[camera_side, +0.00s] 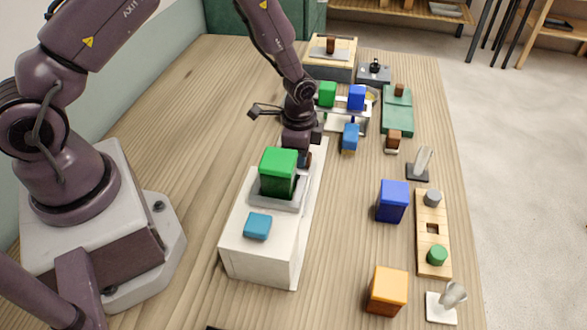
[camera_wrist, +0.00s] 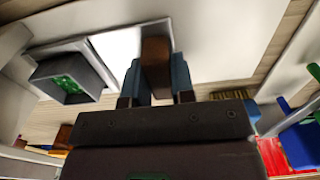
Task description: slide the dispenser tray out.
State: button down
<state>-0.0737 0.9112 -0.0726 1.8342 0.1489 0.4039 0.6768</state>
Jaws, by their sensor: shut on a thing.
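The dispenser (camera_side: 262,262) is a white box on the table in front of my base, with a green block (camera_side: 279,170) in a grey holder on top and a teal block (camera_side: 257,226) nearer the camera. My gripper (camera_side: 303,152) is at the dispenser's far end, low beside it. In the wrist view my gripper (camera_wrist: 157,85) is shut on a brown handle (camera_wrist: 156,55), one finger on each side. The handle stands on a white plate (camera_wrist: 118,48), which looks like the tray. In the side view my gripper hides most of the handle and tray.
Beyond my gripper stand a rack with green and blue blocks (camera_side: 356,97) and a green board (camera_side: 397,112). A blue block (camera_side: 392,201), an orange block (camera_side: 387,290) and a wooden peg board (camera_side: 432,232) are to the right. The table left of the dispenser is clear.

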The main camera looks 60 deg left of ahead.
jog(key=w+a, duration=0.6)
jog(key=shift+w, duration=0.15)
jog(key=c, duration=1)
grip_release()
jog(key=shift+o, duration=0.2)
notch_tip(320, 180, up, 13)
